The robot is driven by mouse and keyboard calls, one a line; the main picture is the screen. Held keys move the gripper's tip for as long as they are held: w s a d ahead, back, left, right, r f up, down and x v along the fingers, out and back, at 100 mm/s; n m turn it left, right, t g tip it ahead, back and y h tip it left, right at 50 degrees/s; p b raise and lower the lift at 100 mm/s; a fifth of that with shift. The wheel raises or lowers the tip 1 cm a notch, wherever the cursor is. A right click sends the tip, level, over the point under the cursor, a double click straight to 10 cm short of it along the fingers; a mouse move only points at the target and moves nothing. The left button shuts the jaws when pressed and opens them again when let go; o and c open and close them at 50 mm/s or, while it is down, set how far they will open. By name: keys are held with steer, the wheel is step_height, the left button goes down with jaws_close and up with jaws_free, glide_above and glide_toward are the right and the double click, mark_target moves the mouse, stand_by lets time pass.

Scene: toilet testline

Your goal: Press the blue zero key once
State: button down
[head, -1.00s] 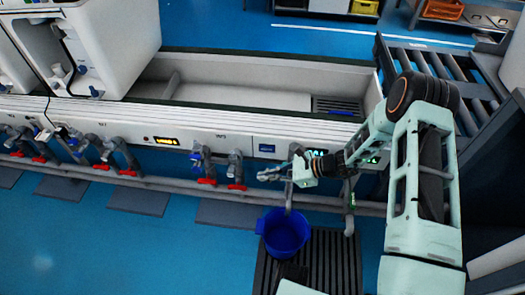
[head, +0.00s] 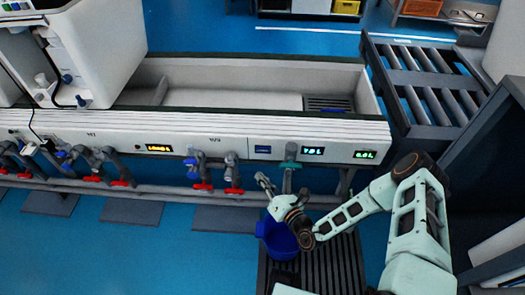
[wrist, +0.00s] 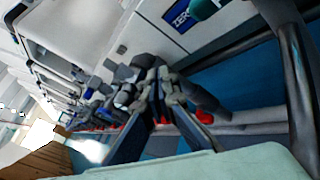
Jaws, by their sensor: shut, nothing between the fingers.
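The blue zero key (head: 262,149) sits on the white front panel of the test line, left of the green displays. In the wrist view the key (wrist: 181,16) is at the top edge, and its letters are partly readable. My gripper (head: 263,181) is shut and empty. In the head view it shows below the key and above the blue bucket, pointing up toward the panel. It appears apart from the key.
A blue bucket (head: 278,236) stands on a dark slatted grate (head: 345,262) below my gripper. Grey taps with red handles (head: 232,172) line the panel to the left, above a pipe. Green displays (head: 312,151) are right of the key. A roller conveyor (head: 430,95) is at the right.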

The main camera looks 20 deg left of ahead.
steer(key=b, duration=0.4)
glide_toward(257, 151)
steer(key=shift+x, duration=2.55)
steer(key=shift+a+f, duration=0.15)
steer(key=shift+w, duration=0.2)
